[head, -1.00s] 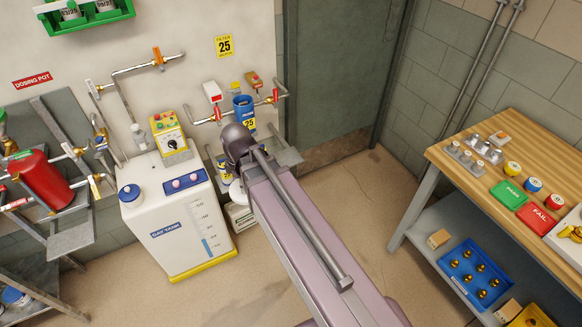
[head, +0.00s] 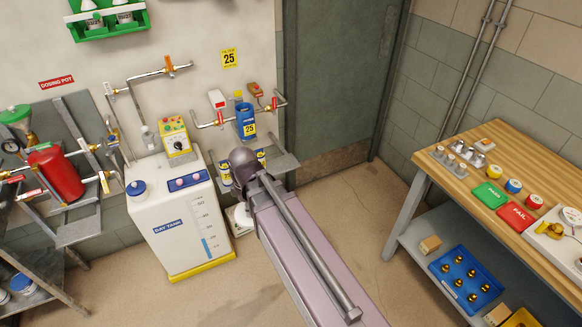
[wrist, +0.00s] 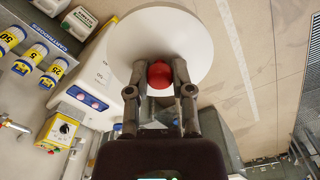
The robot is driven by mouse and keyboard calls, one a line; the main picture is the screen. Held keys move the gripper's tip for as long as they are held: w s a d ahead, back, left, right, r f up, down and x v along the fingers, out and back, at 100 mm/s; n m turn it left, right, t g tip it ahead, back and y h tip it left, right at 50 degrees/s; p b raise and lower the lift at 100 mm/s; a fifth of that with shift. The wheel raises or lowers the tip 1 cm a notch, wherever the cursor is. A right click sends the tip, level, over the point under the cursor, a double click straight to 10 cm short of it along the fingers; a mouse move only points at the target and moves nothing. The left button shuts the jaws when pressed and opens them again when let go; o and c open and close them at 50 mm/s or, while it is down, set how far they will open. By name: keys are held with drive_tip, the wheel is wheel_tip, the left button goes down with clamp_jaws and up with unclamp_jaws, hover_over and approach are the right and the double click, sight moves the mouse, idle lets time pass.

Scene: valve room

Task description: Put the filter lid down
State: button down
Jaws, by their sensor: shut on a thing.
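The filter lid (wrist: 158,48) is a wide white disc with a red round knob (wrist: 160,74), seen in the wrist view. My gripper (wrist: 160,80) is shut on the knob, one finger on each side. The blue filter housing (head: 246,120), marked 25, is on the wall pipe above my wrist. What lies under the lid is hidden.
The white day tank (head: 180,222) stands close left of my arm. A wall shelf (head: 283,164) carries numbered cartridges (wrist: 54,72). White containers (wrist: 78,22) are near the lid. A wooden bench (head: 455,185) is at right, with clear floor (head: 350,205) before it.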

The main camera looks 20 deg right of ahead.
drive_tip(key=shift+s, duration=0.2)
drive_tip(key=shift+w+d, duration=0.1)
drive_tip(key=shift+d, duration=0.15)
